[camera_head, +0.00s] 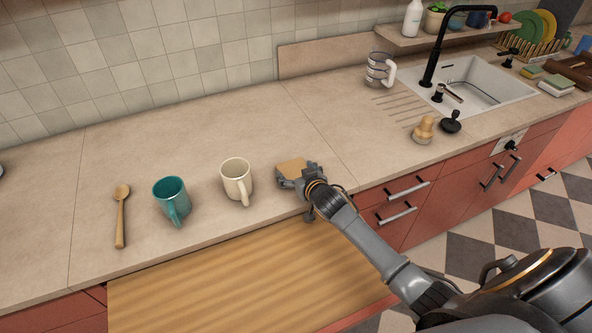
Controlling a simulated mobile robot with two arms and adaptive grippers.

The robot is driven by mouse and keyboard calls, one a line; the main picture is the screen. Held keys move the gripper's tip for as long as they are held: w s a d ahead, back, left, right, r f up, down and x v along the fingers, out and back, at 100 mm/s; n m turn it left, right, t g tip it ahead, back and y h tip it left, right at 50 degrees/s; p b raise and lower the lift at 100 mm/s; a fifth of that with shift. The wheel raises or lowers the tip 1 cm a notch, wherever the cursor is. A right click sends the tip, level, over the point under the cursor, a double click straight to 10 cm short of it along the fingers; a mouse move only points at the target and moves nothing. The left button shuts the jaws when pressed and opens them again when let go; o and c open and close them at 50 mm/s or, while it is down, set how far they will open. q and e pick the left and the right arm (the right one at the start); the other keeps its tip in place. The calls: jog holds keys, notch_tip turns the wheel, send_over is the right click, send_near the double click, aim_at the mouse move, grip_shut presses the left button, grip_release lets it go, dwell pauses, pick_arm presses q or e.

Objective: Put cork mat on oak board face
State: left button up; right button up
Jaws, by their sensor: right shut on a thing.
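The cork mat (291,168) is a small tan piece at the counter's front part, right of the cream mug. My right gripper (294,178) is shut on it; the fingers hide part of the mat, and I cannot tell whether it touches the counter. The oak board (235,277) is a wide striped wooden surface sticking out below the counter's front edge. Its visible face is bare. My right arm crosses over its right end. My left gripper is not in view.
A teal mug (171,199), a cream mug (236,178) and a wooden spoon (121,217) stand or lie on the counter (200,149) left of the gripper. A glass mug (379,70), sink (478,86) and wooden-handled brush (423,131) are to the right.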

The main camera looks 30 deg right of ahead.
jog(key=shift+f, duration=0.1)
jog(key=shift+f, duration=0.15)
jog(key=o, duration=1)
